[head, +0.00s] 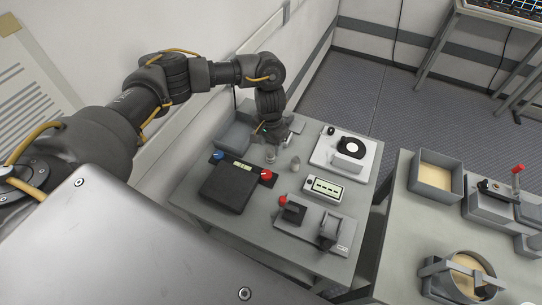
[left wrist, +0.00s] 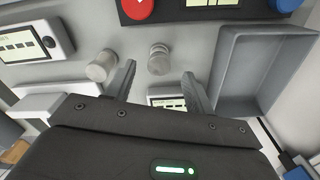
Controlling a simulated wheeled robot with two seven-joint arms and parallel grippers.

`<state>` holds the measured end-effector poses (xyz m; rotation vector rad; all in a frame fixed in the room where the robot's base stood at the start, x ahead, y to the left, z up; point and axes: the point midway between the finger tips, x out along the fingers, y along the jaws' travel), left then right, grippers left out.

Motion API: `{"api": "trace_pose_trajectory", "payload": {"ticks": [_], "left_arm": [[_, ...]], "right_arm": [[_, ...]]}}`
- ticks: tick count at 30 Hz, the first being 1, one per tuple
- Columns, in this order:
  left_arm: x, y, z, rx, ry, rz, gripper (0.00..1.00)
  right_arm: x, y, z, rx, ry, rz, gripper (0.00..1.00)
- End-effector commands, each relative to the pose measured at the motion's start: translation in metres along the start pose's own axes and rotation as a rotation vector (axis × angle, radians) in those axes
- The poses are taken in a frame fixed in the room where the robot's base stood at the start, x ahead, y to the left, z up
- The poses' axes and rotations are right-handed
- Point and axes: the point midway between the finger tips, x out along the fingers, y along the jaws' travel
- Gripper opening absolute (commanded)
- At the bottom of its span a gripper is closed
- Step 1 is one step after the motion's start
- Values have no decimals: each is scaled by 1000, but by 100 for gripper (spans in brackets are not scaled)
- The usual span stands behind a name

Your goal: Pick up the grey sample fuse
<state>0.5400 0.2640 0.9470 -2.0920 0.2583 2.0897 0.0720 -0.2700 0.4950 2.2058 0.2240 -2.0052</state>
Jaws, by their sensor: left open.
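Two small upright cylinders stand on the table near my left gripper (head: 271,141). One is grey with a shiny band (head: 271,155); in the left wrist view this grey fuse (left wrist: 158,59) appears between and just beyond my left fingertips (left wrist: 159,70). The other cylinder (head: 295,164) is paler and stands to its right in the head view; in the left wrist view it (left wrist: 101,66) lies outside the left-hand finger. My left gripper is open, pointing down, and holds nothing. I cannot tell which cylinder the task calls the sample. My right gripper is not in view.
A black tester (head: 229,188) with red and blue knobs sits close by. An empty grey tray (head: 240,122) stands beside the gripper. A small display meter (head: 324,189), a white dial device (head: 346,152) and a clamp fixture (head: 311,229) occupy the table's right side.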

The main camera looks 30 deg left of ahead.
Motion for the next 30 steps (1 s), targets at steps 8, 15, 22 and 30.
{"api": "trace_pose_trajectory", "payload": {"ticks": [8,15,22,30], "left_arm": [[37,1,2,-1,-5,0,54],[50,1,1,1,-2,0,54],[50,1,1,0,-2,0,41],[50,1,1,0,-2,0,5]], "right_arm": [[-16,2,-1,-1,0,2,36],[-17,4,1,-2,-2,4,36],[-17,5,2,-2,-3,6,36],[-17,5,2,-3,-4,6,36]]}}
